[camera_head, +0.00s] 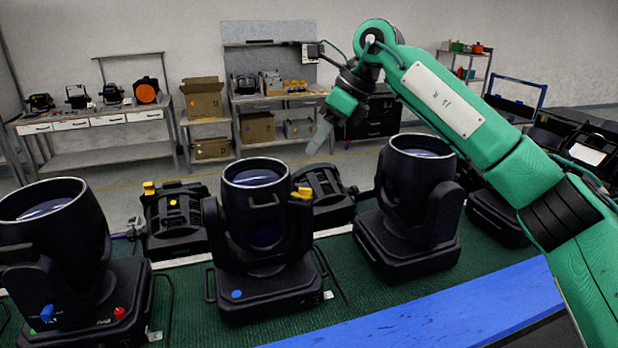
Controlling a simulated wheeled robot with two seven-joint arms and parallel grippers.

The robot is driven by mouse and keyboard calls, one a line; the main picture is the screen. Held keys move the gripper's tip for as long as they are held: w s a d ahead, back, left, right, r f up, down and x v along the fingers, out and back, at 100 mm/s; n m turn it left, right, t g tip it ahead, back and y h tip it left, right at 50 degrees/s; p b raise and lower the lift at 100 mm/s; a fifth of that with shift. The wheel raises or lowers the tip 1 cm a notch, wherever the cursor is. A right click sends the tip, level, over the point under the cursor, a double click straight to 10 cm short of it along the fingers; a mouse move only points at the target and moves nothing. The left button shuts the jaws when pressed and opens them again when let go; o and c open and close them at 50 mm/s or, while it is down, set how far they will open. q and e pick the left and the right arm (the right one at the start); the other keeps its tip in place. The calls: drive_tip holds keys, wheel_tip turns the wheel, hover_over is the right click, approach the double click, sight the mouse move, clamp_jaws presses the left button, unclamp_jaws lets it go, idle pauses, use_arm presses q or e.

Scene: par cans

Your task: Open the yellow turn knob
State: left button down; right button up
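A yellow turn knob (302,193) sits on the upper right side of the middle black par can (262,215). My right arm comes in from the right, and its gripper (320,138) hangs above and slightly right of this knob, apart from it in the picture. The gripper shows side-on with a pale finger pointing down-left, so its opening cannot be told. Nothing is seen held in it. Another yellow knob (150,187) shows on a black fixture in the row behind, at the left. My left gripper is not in view.
Two more par cans stand left (52,240) and right (413,205) of the middle one on the green mat (345,290). A blue strip (440,312) runs along the front edge. Black fixture bases (175,222) stand behind. Workbenches with boxes line the wall.

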wheel_tip(320, 180, up, 2)
drive_tip(key=d+h, duration=0.2)
drive_tip(key=d, duration=0.1)
drive_tip(key=p, duration=0.5)
approach(309, 189)
drive_tip(key=x, duration=0.7)
drive_tip(key=shift+w+a, duration=0.15)
drive_tip(key=shift+a, duration=0.2)
drive_tip(key=shift+a+f, duration=0.15)
drive_tip(key=shift+f, duration=0.4)
drive_tip(key=shift+t, duration=0.3)
clamp_jaws()
